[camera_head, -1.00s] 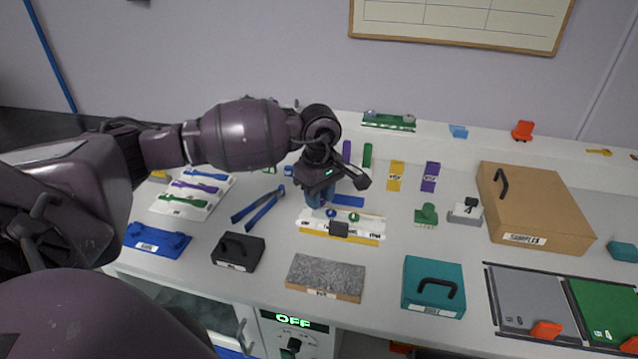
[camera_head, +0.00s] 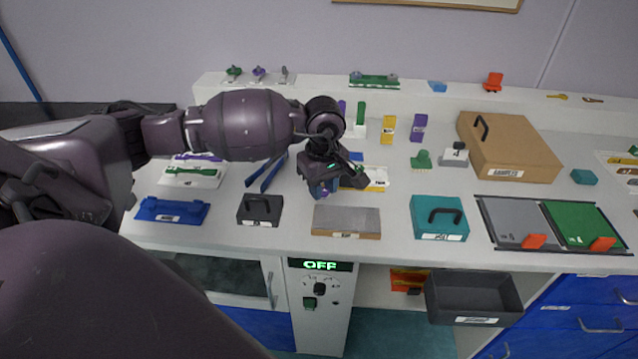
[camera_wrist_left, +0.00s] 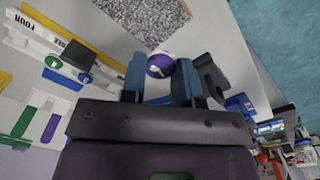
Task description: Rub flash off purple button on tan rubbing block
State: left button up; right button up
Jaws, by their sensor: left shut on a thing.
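My left gripper (camera_head: 324,191) is shut on the purple button (camera_wrist_left: 160,65), which sits between its blue fingers in the left wrist view. In the head view only a little purple shows at the fingertips. The rubbing block (camera_head: 346,222), with a grey speckled top and tan base, lies just in front of the gripper and to its right. Its grey top also shows in the left wrist view (camera_wrist_left: 140,18), apart from the button. Any flash on the button is too small to make out. My right gripper is not in view.
A black handled block (camera_head: 259,209) stands left of the rubbing block and a teal handled box (camera_head: 438,219) stands right. A white holder with a yellow edge (camera_head: 376,182) is partly hidden behind the gripper. The table's front edge lies close in front of the block.

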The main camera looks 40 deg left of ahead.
aim_at(324, 216)
pick_arm(q)
jog(key=shift+d, duration=0.1)
jog(key=shift+w+d+m, duration=0.1)
jog(key=shift+m, duration=0.2)
jog(key=shift+f+b, duration=0.7)
jog(key=shift+f, duration=0.2)
notch_tip(324, 216, down, 2)
jog(key=shift+f+b, duration=0.1)
jog(key=shift+b, duration=0.55)
jog(key=shift+f+b, duration=0.35)
jog(key=shift+f, duration=0.65)
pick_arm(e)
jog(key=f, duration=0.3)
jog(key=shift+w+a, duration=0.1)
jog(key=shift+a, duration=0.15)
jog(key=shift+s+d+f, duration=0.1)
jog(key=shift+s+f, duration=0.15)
pick_arm(q)
jog(key=shift+f+b, duration=0.5)
jog(key=shift+b, duration=0.05)
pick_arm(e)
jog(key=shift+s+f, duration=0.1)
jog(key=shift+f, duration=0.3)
